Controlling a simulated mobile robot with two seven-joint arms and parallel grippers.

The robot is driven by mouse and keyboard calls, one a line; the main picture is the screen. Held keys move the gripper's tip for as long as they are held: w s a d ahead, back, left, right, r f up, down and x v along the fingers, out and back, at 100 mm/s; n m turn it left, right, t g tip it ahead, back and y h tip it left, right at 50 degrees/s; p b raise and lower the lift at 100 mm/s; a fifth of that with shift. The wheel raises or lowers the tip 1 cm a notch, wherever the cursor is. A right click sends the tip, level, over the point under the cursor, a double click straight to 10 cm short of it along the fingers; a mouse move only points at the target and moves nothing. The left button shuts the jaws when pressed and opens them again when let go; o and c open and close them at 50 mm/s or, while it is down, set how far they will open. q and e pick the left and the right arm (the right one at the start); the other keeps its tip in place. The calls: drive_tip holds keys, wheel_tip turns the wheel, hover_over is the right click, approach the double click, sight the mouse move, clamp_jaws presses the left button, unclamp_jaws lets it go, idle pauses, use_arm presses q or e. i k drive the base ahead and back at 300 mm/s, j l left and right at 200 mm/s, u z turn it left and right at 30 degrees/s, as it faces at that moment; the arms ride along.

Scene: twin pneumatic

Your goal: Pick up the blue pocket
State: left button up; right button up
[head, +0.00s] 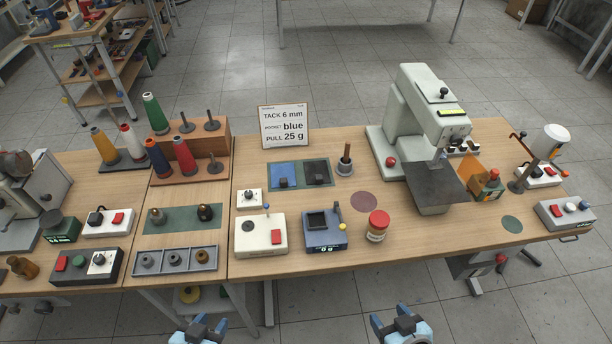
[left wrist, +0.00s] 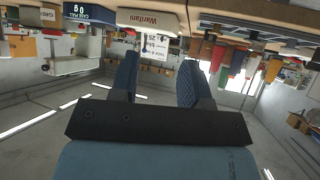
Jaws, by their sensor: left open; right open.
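The blue pocket (head: 282,177) is a flat blue square with a small dark knob on it. My left gripper (head: 203,324) is open and empty in front of the table's front edge, well away from the pocket. Its open fingers also show in the left wrist view (left wrist: 160,78). My right gripper (head: 391,318) is open and empty, also in front of the table.
A white box with a red button (head: 260,236), a blue scale-like device (head: 325,231) and a red-lidded jar (head: 377,227) stand between the table's front edge and the pocket. A pale sewing machine (head: 415,120) stands to the right. Thread cones (head: 183,155) stand at the left.

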sight(282, 175)
drive_tip(key=i+j+z, duration=0.1)
drive_tip(key=z, duration=0.25)
drive_tip(key=i+j+z, duration=0.15)
drive_tip(key=z, duration=0.15)
drive_tip(key=i, duration=0.45)
drive_tip(key=j+z, duration=0.05)
